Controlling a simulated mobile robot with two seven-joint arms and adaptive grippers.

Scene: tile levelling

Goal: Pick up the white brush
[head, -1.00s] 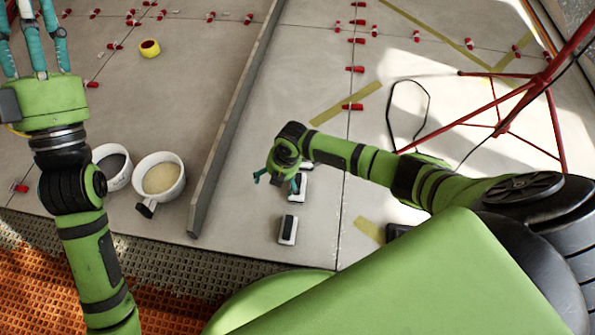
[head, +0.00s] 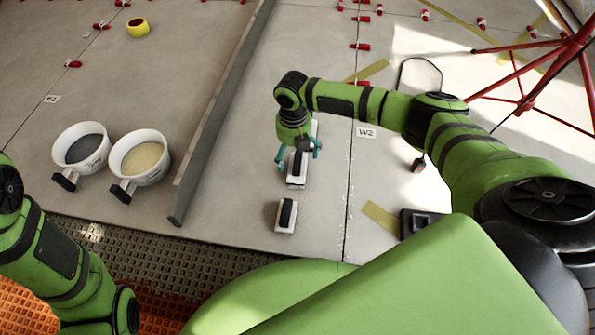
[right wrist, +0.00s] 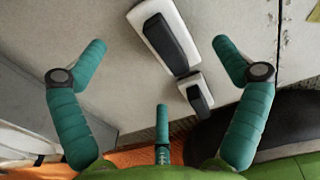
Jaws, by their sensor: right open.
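Two white blocks with black tops, brush-like in shape, lie in a row on the tile floor. The nearer block (head: 279,226) lies in the open; the middle block (head: 297,181) is under my right gripper (head: 299,160). A further white piece (head: 315,128) is mostly hidden behind my arm. I cannot tell from the shapes which is the white brush. In the right wrist view, my right gripper (right wrist: 160,65) has its three teal fingers spread and empty. A larger block (right wrist: 166,37) and a smaller one (right wrist: 197,94) show beyond them. My left gripper is out of view.
Two white buckets, one with dark content (head: 97,168) and one with pale content (head: 155,178), stand at the left. A long grey bar (head: 222,110) lies between them and the blocks. A red stand (head: 515,70) is at the right, with a yellow tape roll (head: 138,28) far left.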

